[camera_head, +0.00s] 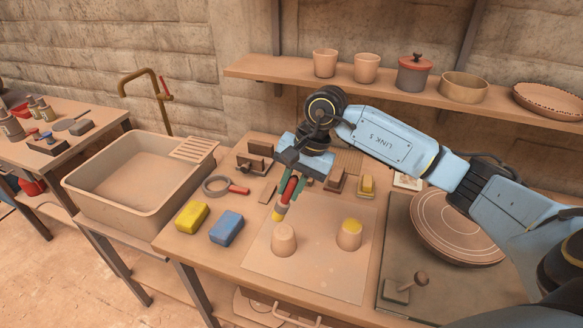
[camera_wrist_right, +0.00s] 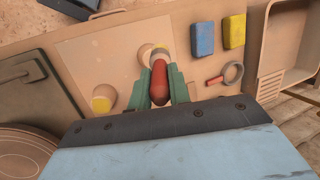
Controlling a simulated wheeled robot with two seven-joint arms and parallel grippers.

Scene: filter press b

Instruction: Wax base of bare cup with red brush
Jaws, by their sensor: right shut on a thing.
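My right gripper (camera_head: 289,191) is shut on the red brush (camera_head: 288,188), which points down with a pale ferrule and yellow tip. In the wrist view, the green fingers (camera_wrist_right: 161,88) flank the red handle (camera_wrist_right: 159,80). The bare cup (camera_head: 284,241) stands upside down on the pale board, its plain base up. The brush tip is just above and slightly left of it in the head view, seemingly apart. In the wrist view the brush partly hides the cup (camera_wrist_right: 144,54). A second upturned cup (camera_head: 349,240) has a yellow base. My left gripper is not in view.
A yellow sponge (camera_head: 192,217) and a blue sponge (camera_head: 227,228) lie left of the board (camera_head: 322,279). A magnifier-like ring with red handle (camera_head: 216,186) lies behind them. The sink (camera_head: 88,190) is at left, a round disc (camera_head: 455,228) at right. The board's front is clear.

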